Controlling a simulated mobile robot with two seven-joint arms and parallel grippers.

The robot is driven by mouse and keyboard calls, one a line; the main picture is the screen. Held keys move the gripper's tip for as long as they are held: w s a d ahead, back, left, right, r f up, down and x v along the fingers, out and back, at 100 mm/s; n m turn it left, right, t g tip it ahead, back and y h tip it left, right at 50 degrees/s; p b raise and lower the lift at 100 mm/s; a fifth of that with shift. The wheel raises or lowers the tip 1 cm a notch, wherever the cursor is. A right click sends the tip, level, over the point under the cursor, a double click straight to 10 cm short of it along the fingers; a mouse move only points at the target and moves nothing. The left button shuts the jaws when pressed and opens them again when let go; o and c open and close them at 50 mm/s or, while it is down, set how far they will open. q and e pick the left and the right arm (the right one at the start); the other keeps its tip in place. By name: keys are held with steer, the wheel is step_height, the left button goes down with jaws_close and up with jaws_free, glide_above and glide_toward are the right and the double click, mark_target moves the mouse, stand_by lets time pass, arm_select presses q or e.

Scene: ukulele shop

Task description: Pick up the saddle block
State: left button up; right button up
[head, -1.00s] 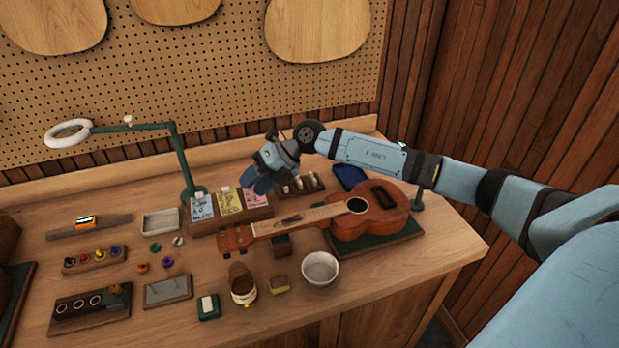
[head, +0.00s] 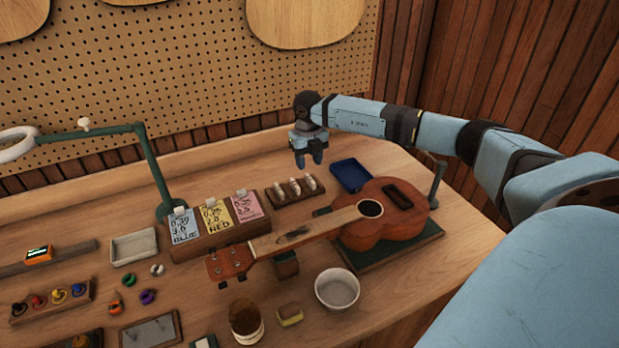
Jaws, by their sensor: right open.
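A dark wooden block (head: 280,200) holding a few small white pieces, which look like saddles, stands on the bench behind the ukulele. I take it as the saddle block, though no label shows. My right gripper (head: 309,162) points down with its two fingers apart and empty. It hangs above the bench, a little behind and to the right of the white pieces, and appears not to touch anything. My left gripper is out of view.
A blue tray (head: 350,175) lies right of the block. The ukulele (head: 385,226) rests on a green mat in front. A card stand (head: 220,237) with blue, yellow and pink cards stands left. A white bowl (head: 337,288) sits in front.

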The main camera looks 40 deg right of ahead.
mark_target(310, 177)
steer(key=shift+s+f, duration=0.1)
steer(key=shift+f, duration=0.55)
steer(key=f, duration=0.2)
steer(key=f+p, duration=0.1)
steer(key=f, duration=0.1)
steer(key=shift+d+f, duration=0.2)
steer(key=shift+f, duration=0.1)
jaws_close()
